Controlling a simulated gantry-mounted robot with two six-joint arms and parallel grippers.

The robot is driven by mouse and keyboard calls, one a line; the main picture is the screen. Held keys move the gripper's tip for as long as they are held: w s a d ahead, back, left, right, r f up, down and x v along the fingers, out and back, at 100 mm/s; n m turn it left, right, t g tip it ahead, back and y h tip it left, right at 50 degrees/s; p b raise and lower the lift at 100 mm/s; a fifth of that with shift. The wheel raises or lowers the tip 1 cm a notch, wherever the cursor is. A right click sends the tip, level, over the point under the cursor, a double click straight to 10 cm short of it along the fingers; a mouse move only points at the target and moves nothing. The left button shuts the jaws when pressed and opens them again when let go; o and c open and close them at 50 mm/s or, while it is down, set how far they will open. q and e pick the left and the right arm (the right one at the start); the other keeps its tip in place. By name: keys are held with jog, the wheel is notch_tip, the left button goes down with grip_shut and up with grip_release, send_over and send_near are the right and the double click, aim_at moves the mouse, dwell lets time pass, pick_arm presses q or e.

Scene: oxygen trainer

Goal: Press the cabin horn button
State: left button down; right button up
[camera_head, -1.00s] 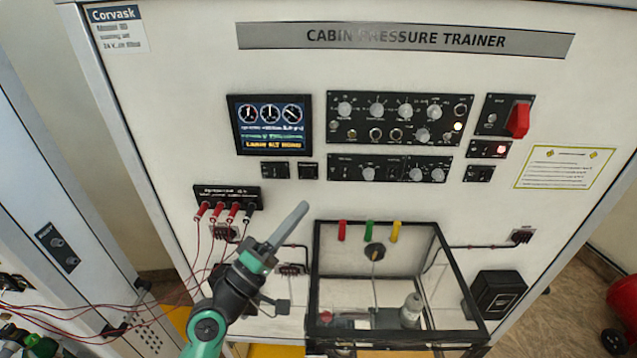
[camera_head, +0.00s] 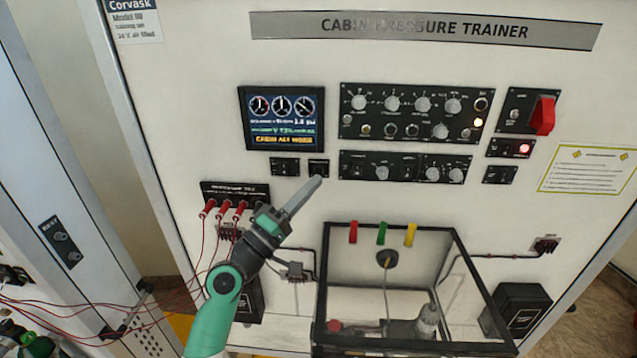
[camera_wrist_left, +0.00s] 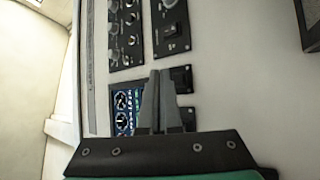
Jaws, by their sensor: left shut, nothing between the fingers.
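My left gripper (camera_head: 316,181) is shut and empty. Its grey fingertips lie just under the right small black plate (camera_head: 318,168) below the display and overlap its lower edge; whether they touch it I cannot tell. A second small black plate (camera_head: 285,166) sits to its left. Their labels are too small to read, so I cannot tell which control is the cabin horn button. My right gripper is not in view.
The display (camera_head: 282,118) shows gauges and an orange line that seems to read CABIN ALT HORN. Knob panels (camera_head: 416,113) and a red switch (camera_head: 543,115) lie to the right. Red leads (camera_head: 225,209) plug in at left. A clear, black-framed box (camera_head: 320,270) juts out below.

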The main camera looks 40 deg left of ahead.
aim_at(319, 172)
pick_arm(q)
jog(key=shift+w+a+b, duration=0.3)
jog(key=shift+w+a, duration=0.2)
jog(key=shift+w, duration=0.1)
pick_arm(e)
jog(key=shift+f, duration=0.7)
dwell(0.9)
pick_arm(q)
jog(key=shift+w+a+b, duration=0.25)
jog(key=shift+w+b, duration=0.05)
jog(key=shift+b, duration=0.15)
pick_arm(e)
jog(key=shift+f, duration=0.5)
